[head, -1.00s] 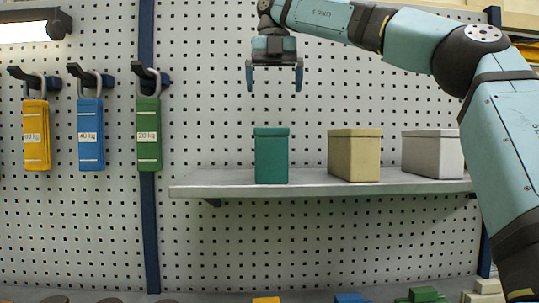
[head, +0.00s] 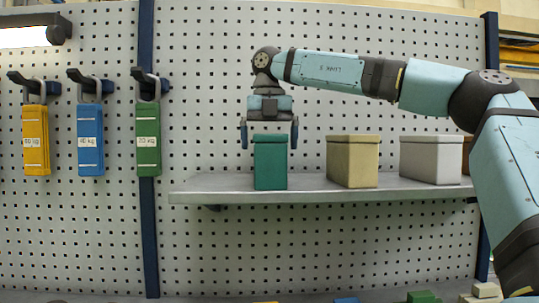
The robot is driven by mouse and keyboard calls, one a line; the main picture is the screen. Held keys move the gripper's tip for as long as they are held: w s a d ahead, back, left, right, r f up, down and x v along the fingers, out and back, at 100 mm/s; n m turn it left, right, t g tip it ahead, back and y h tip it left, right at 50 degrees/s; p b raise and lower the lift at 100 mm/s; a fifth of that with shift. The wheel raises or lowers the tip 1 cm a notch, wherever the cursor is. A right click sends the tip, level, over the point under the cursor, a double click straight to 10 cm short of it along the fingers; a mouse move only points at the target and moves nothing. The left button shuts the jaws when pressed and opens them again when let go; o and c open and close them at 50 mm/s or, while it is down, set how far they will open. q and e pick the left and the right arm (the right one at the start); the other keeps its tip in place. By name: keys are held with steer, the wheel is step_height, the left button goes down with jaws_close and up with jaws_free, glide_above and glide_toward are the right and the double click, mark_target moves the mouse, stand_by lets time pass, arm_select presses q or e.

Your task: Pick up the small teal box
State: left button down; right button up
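The small teal box (head: 270,164) stands upright on the grey shelf (head: 220,190), at its left part. My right gripper (head: 269,146) comes from the right and points down over the teal box. Its two dark blue fingers are spread, one to each side of the box's lid, with their tips at about the height of the lid. I cannot tell whether the fingers touch the box. My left gripper is not in the head view.
A beige box (head: 352,163) and a white box (head: 431,161) stand to the right on the same shelf. A brown thing shows partly behind my arm. Yellow (head: 36,142), blue (head: 90,140) and green (head: 148,140) pieces hang on the pegboard at left.

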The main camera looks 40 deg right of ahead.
steer(key=shift+w+d+f, duration=0.1)
steer(key=shift+d+f, duration=0.1)
steer(key=shift+f, duration=0.35)
steer(key=shift+w+d+f, duration=0.1)
steer(key=shift+d+f, duration=0.05)
steer(key=shift+f, duration=0.4)
steer(key=shift+s+a+r, duration=0.1)
steer(key=shift+s+a, duration=0.05)
steer(key=shift+a, duration=0.05)
steer(key=c, duration=1.1)
